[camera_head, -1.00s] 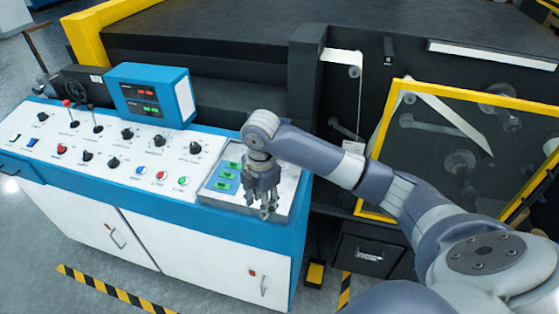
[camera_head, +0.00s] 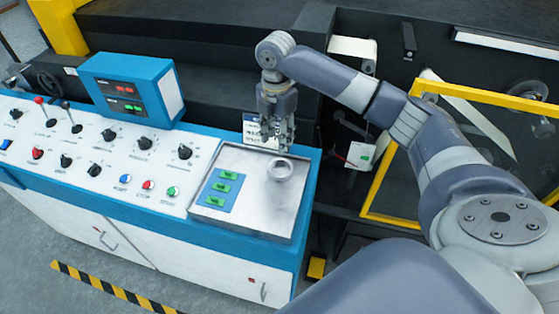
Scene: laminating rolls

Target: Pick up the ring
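A small silvery-grey ring (camera_head: 281,170) lies on the metal tray (camera_head: 262,222) at the right end of the control console. My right gripper (camera_head: 276,146) points down just behind the ring, over the tray's back edge. Its two fingers look spread apart with nothing between them, and it does not appear to touch the ring. My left gripper is not in view.
A blue plate with several green switches (camera_head: 221,188) lies on the tray left of the ring. Knobs and a blue display box (camera_head: 130,88) stand farther left. A yellow-framed guard (camera_head: 387,176) stands at the right. The tray's front is clear.

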